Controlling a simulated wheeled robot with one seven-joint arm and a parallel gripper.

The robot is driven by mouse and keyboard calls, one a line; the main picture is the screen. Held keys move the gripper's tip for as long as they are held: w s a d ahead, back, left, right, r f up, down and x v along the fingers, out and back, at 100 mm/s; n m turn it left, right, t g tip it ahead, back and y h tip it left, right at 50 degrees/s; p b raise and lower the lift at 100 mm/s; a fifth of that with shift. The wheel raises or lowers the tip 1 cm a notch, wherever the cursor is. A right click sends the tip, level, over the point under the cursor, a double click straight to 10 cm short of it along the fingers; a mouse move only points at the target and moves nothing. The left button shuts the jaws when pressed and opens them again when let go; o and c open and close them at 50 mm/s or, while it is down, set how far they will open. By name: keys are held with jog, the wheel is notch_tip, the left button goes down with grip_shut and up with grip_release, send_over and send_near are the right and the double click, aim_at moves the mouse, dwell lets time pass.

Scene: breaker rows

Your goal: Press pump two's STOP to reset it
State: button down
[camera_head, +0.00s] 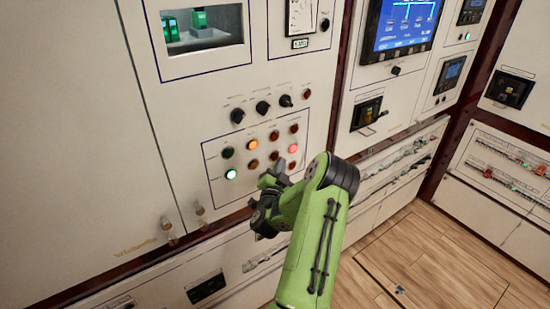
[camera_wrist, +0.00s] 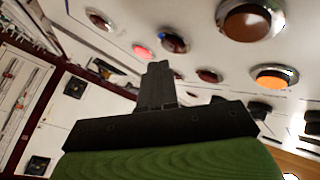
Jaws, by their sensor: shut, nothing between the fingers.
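The control panel (camera_head: 215,155) carries rows of round buttons on its framed lower part. The labels are too small to read, so I cannot tell which button is pump two's STOP. In the head view one button glows orange (camera_head: 252,145), one glows red (camera_head: 292,148) and one glows green (camera_head: 231,174); several dark red ones sit between. My gripper (camera_head: 275,176) is just in front of the lower right of this group, shut and empty. In the wrist view the shut fingers (camera_wrist: 157,70) point toward the panel, with a large dark red button (camera_wrist: 249,20) and the orange light (camera_wrist: 273,77) to their right. Contact is not visible.
Dark rotary knobs (camera_head: 262,107) sit above the buttons. A window (camera_head: 200,38) is at the upper left. A blue screen (camera_head: 402,25) and breaker rows (camera_head: 405,155) are on the cabinets to the right.

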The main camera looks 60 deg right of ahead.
jog(key=shift+w+d+p, duration=0.2)
jog(key=shift+w+p, duration=0.2)
jog(key=shift+p, duration=0.05)
jog(key=shift+w+d+p, duration=0.2)
jog(key=shift+w+p, duration=0.15)
jog(key=shift+p, duration=0.05)
dwell(0.6)
dwell(0.4)
jog(key=shift+s+a+b, duration=0.4)
jog(key=shift+s+b, duration=0.1)
jog(key=shift+s, duration=0.25)
jog(key=s+b, duration=0.1)
jog(key=s+a+b, duration=0.1)
jog(key=s, duration=0.1)
jog(key=s+a+b, duration=0.1)
jog(key=b, duration=0.1)
jog(key=shift+s+a, duration=0.1)
jog(key=shift+s, duration=0.15)
